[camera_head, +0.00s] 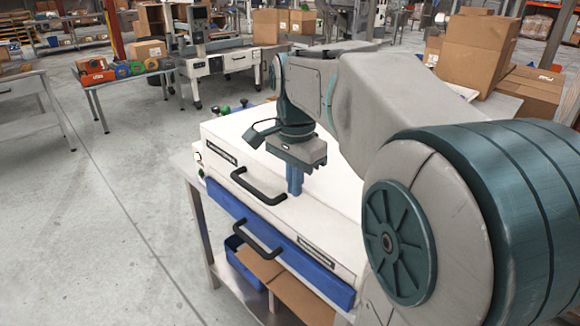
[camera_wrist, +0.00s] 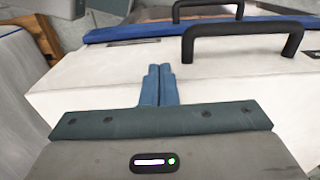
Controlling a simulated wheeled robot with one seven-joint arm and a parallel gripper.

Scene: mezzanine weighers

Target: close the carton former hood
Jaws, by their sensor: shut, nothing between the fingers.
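The carton former is a white box on a metal stand. Its white hood (camera_head: 222,132) lies low over the body, with a black bar handle (camera_head: 258,187) on its front. Below runs a blue front band (camera_head: 228,204) with a second black handle (camera_head: 257,238). I see no clear gap under the hood. My gripper (camera_head: 295,192) points down at the hood, right of the upper handle, its blue fingers together and empty. In the wrist view the fingers (camera_wrist: 158,72) are over the white hood (camera_wrist: 95,85), left of the near handle (camera_wrist: 245,38). Whether they touch it, I cannot tell.
A blue bin (camera_head: 235,250) and cardboard sheets (camera_head: 262,272) sit on the stand's lower shelf. Cardboard boxes (camera_head: 475,50) stand at the back right. A small table (camera_head: 125,82) with coloured rolls is behind left.

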